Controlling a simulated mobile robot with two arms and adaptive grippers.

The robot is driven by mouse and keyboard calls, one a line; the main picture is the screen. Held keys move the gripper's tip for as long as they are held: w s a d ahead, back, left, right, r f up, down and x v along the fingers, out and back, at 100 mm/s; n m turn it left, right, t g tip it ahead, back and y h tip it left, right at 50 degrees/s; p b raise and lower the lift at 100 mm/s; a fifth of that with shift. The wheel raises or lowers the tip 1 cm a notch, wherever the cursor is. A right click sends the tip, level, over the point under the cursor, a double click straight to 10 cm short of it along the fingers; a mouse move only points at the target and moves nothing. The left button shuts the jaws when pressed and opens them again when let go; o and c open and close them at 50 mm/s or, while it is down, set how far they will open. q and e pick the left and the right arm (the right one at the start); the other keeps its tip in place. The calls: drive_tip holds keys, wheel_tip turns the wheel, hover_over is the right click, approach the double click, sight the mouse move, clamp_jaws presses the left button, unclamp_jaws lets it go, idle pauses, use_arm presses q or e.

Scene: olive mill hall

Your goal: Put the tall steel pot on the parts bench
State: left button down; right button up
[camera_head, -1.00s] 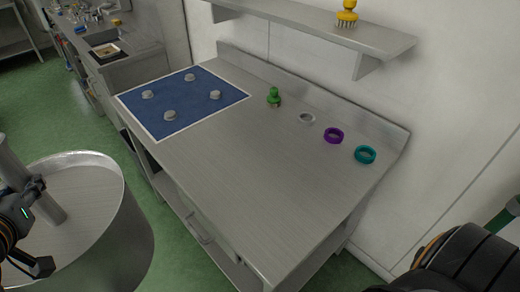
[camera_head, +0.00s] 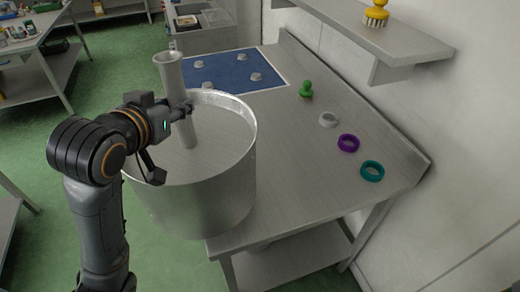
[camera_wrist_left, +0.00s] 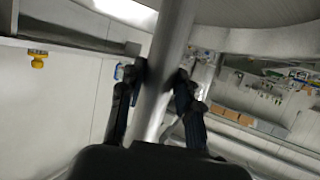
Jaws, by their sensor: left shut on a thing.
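The tall steel pot (camera_head: 205,205) is a wide, open, grey drum in the head view, with a steel post (camera_head: 172,80) rising from inside it. My left gripper (camera_head: 186,110) is shut on this post above the pot's opening; the post also shows between the fingers in the left wrist view (camera_wrist_left: 165,75). The pot looks upright and overlaps the near left part of the steel bench (camera_head: 300,180). It hides that edge, so I cannot tell whether its base touches the top. My right gripper is not in view.
On the bench lie a blue mat (camera_head: 235,72) with several grey knobs, a green knobbed piece (camera_head: 306,90), and white (camera_head: 328,119), purple (camera_head: 348,143) and teal (camera_head: 372,171) rings. A wall shelf (camera_head: 410,40) overhangs the back. The bench's front right is bare.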

sight(249, 109)
use_arm(q)
drive_tip(key=s+d+r+m+g+h+b, duration=0.2)
drive_tip(key=s+d+r+m+h, duration=0.15)
drive_tip(key=d, duration=0.25)
drive_tip(key=s+d+r+m+g+h+b, duration=0.1)
drive_tip(key=s+d+r+m+g+h, duration=0.25)
drive_tip(key=d+h, duration=0.2)
drive_tip(key=shift+m+t+y, duration=0.35)
drive_tip(key=shift+m+y, duration=0.05)
drive_tip(key=w+f+p, duration=0.1)
drive_tip(key=w+f, duration=0.3)
drive_tip(key=w+d+f+p, duration=0.1)
drive_tip(key=w+f, duration=0.3)
drive_tip(key=w, duration=0.1)
drive_tip(key=w+d+f+p, duration=0.1)
drive_tip(key=w+f, duration=0.3)
drive_tip(key=w, duration=0.1)
drive_tip(key=shift+w+d+p, duration=0.15)
drive_tip(key=shift+d+p, duration=0.1)
drive_tip(key=shift+p, duration=0.15)
drive_tip(key=shift+f, duration=0.35)
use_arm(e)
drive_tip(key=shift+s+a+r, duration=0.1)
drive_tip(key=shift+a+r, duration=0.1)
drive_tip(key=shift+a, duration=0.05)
use_arm(q)
drive_tip(key=shift+f, duration=0.1)
